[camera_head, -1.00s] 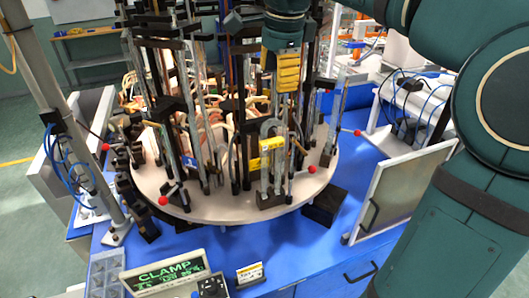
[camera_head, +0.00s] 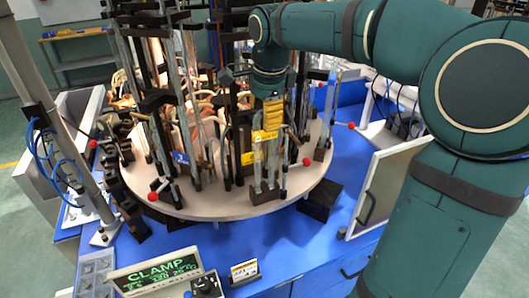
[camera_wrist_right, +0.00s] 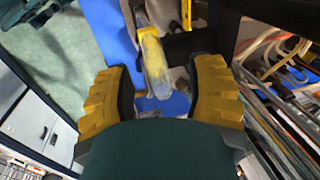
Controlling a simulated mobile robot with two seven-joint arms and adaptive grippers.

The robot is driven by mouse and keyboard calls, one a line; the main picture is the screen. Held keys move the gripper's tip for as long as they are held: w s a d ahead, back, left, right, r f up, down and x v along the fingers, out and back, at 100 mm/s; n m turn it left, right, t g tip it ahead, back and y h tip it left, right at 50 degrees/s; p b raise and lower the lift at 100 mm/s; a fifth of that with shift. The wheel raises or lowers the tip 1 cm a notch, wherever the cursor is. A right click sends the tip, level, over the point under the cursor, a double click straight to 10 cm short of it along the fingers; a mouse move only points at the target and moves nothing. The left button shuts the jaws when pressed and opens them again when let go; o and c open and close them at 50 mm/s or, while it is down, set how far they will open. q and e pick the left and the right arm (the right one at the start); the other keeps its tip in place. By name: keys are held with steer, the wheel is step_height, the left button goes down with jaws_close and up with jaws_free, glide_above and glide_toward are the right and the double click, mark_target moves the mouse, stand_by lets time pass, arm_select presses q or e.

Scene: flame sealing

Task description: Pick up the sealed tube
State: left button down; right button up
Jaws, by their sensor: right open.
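A clear glass tube (camera_head: 257,168) stands upright in a holder at the front of the round turntable (camera_head: 215,207), with a yellow tag by its upper part. In the right wrist view a clear tube with a yellow part (camera_wrist_right: 153,62) lies in line with the gap between my fingers. My right gripper (camera_head: 270,116) is above the front holder, yellow fingers pointing down. In the right wrist view the right gripper (camera_wrist_right: 163,92) is open, with a finger on either side of the gap. I cannot tell whether either finger touches the tube. My left gripper is out of view.
Black posts and rods (camera_head: 160,110) crowd the turntable behind and left of the gripper. A framed panel (camera_head: 385,190) stands to the right. A CLAMP display (camera_head: 157,275) and a small sign (camera_head: 245,271) stand in front. The blue tabletop (camera_head: 285,245) is clear between them.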

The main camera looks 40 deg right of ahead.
jaws_close()
steer(key=shift+r, duration=0.1)
stand_by(0.3)
